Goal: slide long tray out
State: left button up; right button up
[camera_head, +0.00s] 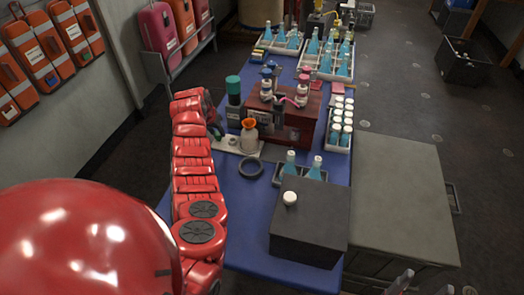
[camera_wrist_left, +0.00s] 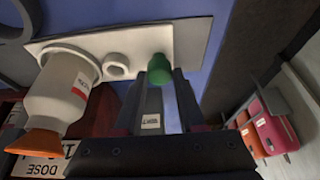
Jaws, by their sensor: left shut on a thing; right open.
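A long white tray (camera_head: 225,146) lies on the blue table top, left of the dark red box. It carries a white bottle with an orange top (camera_head: 249,137) and a small white ring-shaped holder; the tray also shows in the left wrist view (camera_wrist_left: 190,42). My left gripper (camera_head: 214,130) is at the tray's left end, shut on a green-topped piece (camera_wrist_left: 159,68) that stands there. A small label shows between its fingers. My right gripper (camera_head: 432,288) is open at the bottom right edge, mostly cut off, away from the tray.
The dark red box (camera_head: 298,124) carries several small bottles. A dark green-capped jar (camera_head: 233,91) stands behind the tray. A black ring (camera_head: 251,168) lies in front. A black block (camera_head: 310,218), a vial rack (camera_head: 339,126) and a grey cabinet (camera_head: 400,190) are on the right.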

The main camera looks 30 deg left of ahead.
pick_arm(q)
jog(key=shift+s+a+b, duration=0.25)
jog(key=shift+a+b, duration=0.65)
jog(key=shift+a, duration=0.15)
jog(key=shift+s+a+b, duration=0.2)
jog(key=shift+a+b, duration=0.65)
jog(key=shift+a, duration=0.2)
jog(key=shift+d, duration=0.1)
jog(key=o, duration=1)
jog(key=shift+r+p, duration=0.45)
jog(key=shift+r, duration=3.05)
